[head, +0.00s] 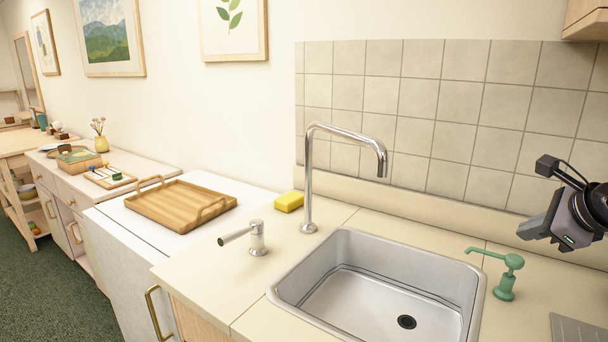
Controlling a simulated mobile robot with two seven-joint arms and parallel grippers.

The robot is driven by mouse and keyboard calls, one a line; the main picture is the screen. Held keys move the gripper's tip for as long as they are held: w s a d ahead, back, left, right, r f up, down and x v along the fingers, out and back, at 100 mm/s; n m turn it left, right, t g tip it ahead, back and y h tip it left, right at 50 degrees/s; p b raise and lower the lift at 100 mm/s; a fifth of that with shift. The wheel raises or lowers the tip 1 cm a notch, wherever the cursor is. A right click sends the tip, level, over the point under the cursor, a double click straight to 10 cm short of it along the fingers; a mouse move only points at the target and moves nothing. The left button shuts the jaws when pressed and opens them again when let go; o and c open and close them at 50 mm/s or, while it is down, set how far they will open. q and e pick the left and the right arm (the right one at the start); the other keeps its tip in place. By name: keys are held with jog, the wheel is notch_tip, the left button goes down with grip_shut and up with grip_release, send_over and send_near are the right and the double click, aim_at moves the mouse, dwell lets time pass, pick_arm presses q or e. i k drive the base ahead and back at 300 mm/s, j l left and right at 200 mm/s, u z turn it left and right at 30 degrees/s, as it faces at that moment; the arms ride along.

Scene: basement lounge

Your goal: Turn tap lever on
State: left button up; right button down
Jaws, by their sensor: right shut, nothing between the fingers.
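The tap has a tall chrome spout (309,170) that rises behind the sink and bends over it. The tap lever (238,236) is a separate short metal post with a handle, on the counter to the left of the sink. Its handle points to the left and slightly down. My right gripper (530,232) is at the right edge, above the counter, shut and empty. It is far from the lever, across the sink. My left gripper is not in view. No water shows under the spout.
A steel sink (286,287) lies between my right gripper and the lever. A green soap dispenser (506,278) stands to its right. A yellow sponge (289,201) lies behind the lever. A wooden tray (166,209) sits on the white unit at left. Counter around the lever is clear.

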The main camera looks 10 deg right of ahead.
aim_at(256, 226)
jog(key=k+j, duration=0.65)
jog(key=j, duration=0.2)
